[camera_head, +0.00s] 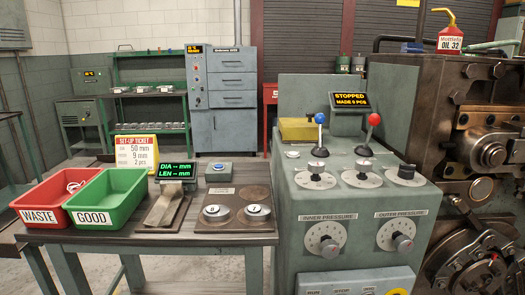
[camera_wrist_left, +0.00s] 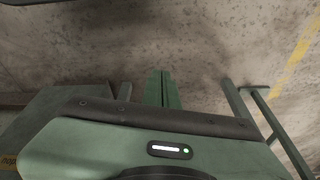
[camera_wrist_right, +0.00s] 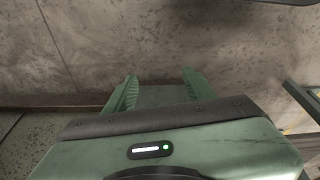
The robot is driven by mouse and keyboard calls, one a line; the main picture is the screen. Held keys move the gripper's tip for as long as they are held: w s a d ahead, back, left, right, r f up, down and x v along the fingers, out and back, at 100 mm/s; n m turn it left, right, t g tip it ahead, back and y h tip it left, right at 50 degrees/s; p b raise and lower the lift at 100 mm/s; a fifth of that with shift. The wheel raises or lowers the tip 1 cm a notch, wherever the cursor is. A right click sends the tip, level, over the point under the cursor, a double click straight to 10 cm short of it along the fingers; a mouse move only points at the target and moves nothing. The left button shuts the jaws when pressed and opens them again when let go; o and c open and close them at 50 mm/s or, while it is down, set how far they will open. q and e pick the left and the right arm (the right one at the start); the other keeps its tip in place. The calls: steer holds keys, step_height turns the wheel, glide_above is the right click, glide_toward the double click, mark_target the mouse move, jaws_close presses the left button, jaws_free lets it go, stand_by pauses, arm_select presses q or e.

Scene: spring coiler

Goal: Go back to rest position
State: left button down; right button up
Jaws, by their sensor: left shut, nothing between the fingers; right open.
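My left gripper (camera_wrist_left: 164,88) shows in the left wrist view with its two green fingers together and nothing between them, above the bare floor. My right gripper (camera_wrist_right: 160,92) shows in the right wrist view with its green fingers wide apart and nothing between them. Neither gripper shows in the head view. Neither one touches anything that I can see.
A bench (camera_head: 150,237) carries a red WASTE bin (camera_head: 40,199), a green GOOD bin (camera_head: 108,196), a gauge display (camera_head: 177,170) and two round pieces marked 6 and 7. The coiler console (camera_head: 340,200), with blue and red levers, stands to the right. Floor (camera_head: 200,264) shows below the bench.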

arm_select(q)
steer(key=s+a+f+p, duration=0.1)
steer(key=s+f+p, duration=0.3)
steer(key=s+p, duration=0.1)
steer(key=s+a+f+g+p, duration=0.1)
steer(key=s+f+p, duration=0.2)
steer(key=s+p, duration=0.2)
steer(key=s+a+f+g+p, duration=0.1)
steer(key=s+f+p, duration=0.3)
steer(key=s, duration=0.5)
steer(key=shift+s+a+f+p, duration=0.2)
steer(key=shift+s+f+p, duration=0.2)
steer(key=shift+p, duration=0.15)
arm_select(e)
steer(key=s+d+f+g, duration=0.1)
steer(key=s+f, duration=0.5)
steer(key=s, duration=0.4)
steer(key=s+d+f, duration=0.2)
steer(key=s+f, duration=0.3)
steer(key=s, duration=0.4)
steer(key=shift+s+d+f+g, duration=0.2)
steer(key=shift+s+f+g, duration=0.15)
steer(key=shift+s+g, duration=0.05)
